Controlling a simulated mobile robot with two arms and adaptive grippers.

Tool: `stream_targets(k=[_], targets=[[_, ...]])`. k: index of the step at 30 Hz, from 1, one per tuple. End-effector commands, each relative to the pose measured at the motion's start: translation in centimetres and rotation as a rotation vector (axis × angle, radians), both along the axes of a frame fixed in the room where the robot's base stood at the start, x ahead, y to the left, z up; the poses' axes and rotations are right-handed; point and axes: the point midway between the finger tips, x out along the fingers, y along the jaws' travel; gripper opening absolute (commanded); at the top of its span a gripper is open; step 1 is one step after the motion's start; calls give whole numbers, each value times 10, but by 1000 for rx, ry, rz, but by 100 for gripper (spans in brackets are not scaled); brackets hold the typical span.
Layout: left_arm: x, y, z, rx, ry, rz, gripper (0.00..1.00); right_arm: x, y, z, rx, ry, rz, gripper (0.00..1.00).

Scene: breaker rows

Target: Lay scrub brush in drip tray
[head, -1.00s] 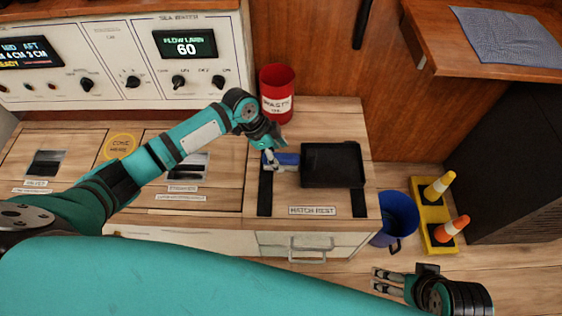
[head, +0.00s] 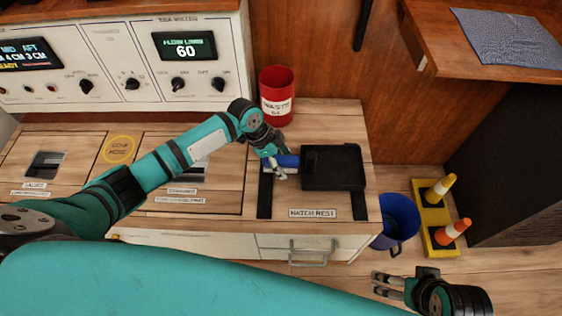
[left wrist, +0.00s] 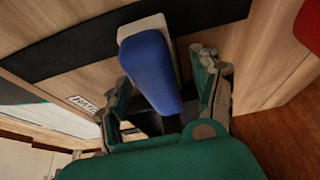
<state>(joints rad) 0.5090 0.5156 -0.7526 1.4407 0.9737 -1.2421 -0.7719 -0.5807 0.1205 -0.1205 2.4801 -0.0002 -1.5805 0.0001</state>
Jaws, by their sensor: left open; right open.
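The scrub brush, with a blue back (head: 288,160) and a pale underside, is on the counter just left of the black drip tray (head: 350,181). The drip tray looks empty. My left gripper (head: 278,172) is at the brush and partly covers it. In the left wrist view the brush (left wrist: 150,68) lies between the open fingers (left wrist: 165,95), its blue end reaching back toward the palm; I see a gap beside the right finger. My right gripper (head: 386,283) is open and empty, low at the right, away from the counter.
A red waste bin (head: 277,95) stands behind the brush. Dark strips cross the counter on either side of the hatch rest label (head: 313,213). A blue bucket (head: 398,220) and a yellow base with cones (head: 434,238) stand on the floor to the right.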

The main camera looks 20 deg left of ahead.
Motion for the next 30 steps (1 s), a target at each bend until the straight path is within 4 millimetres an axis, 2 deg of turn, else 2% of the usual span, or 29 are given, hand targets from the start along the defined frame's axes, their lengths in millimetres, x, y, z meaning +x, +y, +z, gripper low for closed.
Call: stream_targets(k=[6,21,30], targets=[[0,0,0,0,1,0,65,0,0,0,0,0,0,100],[0,0,0,0,0,0,0,0,0,0,0,0,0,100],[0,0,2,0,0,-1,0,0,0,-3,0,0,0,100]])
